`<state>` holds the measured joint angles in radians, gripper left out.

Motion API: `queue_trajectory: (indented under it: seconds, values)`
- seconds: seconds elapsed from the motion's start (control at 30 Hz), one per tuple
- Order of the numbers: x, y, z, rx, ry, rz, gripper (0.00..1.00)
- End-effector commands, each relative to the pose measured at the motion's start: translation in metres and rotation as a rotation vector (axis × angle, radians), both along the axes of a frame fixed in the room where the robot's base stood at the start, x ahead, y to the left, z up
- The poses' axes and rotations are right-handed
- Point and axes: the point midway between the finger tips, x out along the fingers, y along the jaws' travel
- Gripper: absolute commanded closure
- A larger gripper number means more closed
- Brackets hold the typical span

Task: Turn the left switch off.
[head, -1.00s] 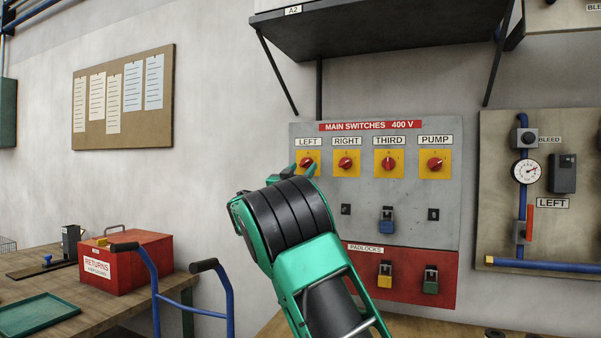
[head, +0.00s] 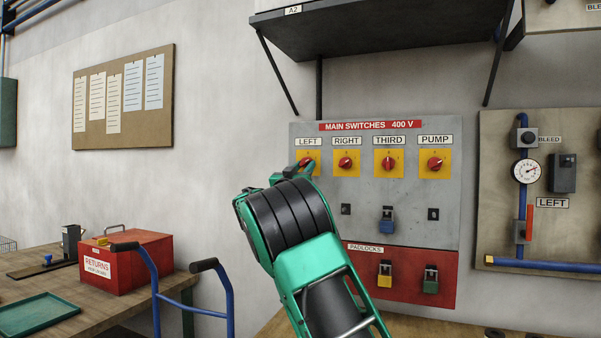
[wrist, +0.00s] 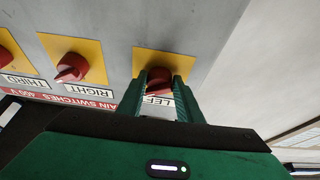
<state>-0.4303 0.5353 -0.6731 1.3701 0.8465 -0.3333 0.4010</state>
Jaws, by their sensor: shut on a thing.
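The left switch (head: 306,161) is a red rotary knob on a yellow plate under the LEFT label, at the upper left of the grey MAIN SWITCHES panel (head: 363,205). In the wrist view its red knob (wrist: 158,78) sits between my two green fingers. My gripper (head: 303,170) is shut on this knob, with one finger on each side. The fingers hide part of the knob and of its label, so I cannot read its exact setting.
The right (head: 346,163), third (head: 388,163) and pump (head: 435,164) switches are in a row to the right. Yellow and green padlocks hang on the red strip. A dark shelf (head: 380,30) juts out above the panel.

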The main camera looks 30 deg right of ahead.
Motion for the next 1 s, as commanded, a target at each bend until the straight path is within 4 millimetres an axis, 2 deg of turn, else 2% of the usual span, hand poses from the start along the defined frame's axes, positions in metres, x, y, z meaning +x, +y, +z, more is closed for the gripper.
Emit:
queue_trajectory:
  seconds: [0.27,1.0]
  values:
    - [-0.0018,-0.0008,0.0002,-0.089,0.116,0.003,0.9]
    - [-0.0067,-0.0037,0.0045,-0.496,0.636,0.007,0.9]
